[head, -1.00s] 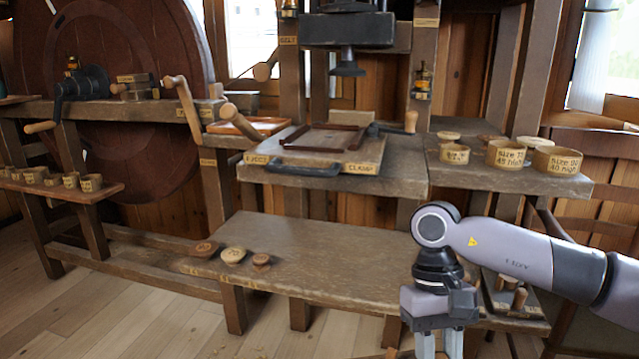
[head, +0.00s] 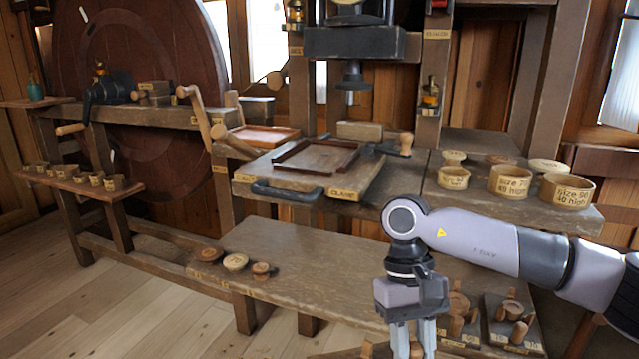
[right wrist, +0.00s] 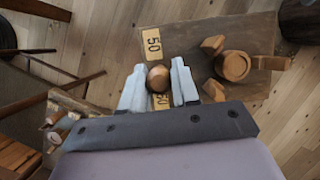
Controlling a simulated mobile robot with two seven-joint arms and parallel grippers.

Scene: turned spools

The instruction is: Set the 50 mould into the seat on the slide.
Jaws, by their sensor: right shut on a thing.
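My right gripper (right wrist: 158,86) is shut on the round wooden knob (right wrist: 158,76) of a piece beside labels reading 50; I take it as the 50 mould. Its lower part is hidden. In the head view the right gripper (head: 412,346) is low at the front edge of the bench, fingers pointing down. The slide (head: 345,188) lies on the upper bench under the press, with a handle at its front. A dark red-brown frame on it encloses a flat seat (head: 317,158), which looks empty. My left gripper is in neither view.
Two racks with wooden pieces (head: 458,308) (head: 512,326) stand right of the right gripper. Size-marked rings (head: 511,182) stand on the upper bench at right. Small round pieces (head: 235,262) lie on the lower bench (head: 320,262), whose middle is clear. The press (head: 355,43) hangs above the slide.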

